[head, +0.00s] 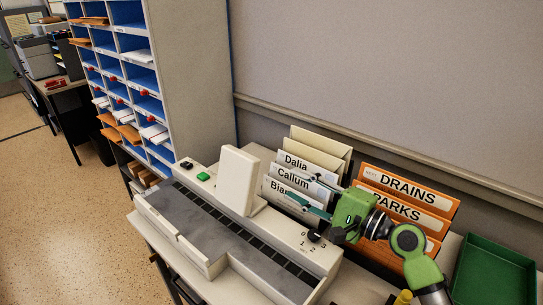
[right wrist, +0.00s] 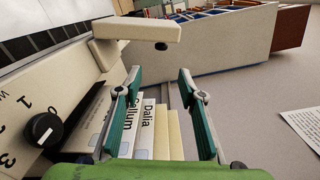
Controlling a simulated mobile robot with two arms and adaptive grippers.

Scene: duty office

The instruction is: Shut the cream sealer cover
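The cream sealer (head: 322,262) is a long machine on the table, with a grey bed and a dark slotted strip. Its cream cover (head: 238,180) stands raised, nearly upright, at the back edge. In the right wrist view the cover (right wrist: 140,29) sticks out ahead of the fingers, above and left. My right gripper (head: 297,187) is right of the cover, apart from it, over the named files. Its teal fingers are open, with nothing held between them in the right wrist view (right wrist: 160,78). My left gripper is not in view.
Files labelled Dalia, Callum and a partly hidden name (head: 293,160) stand close behind the sealer. Orange DRAINS and PARKS files (head: 404,187) and a green tray (head: 493,268) are to the right. A black dial (head: 313,236) sits on the sealer. A pigeonhole rack (head: 190,75) stands behind left.

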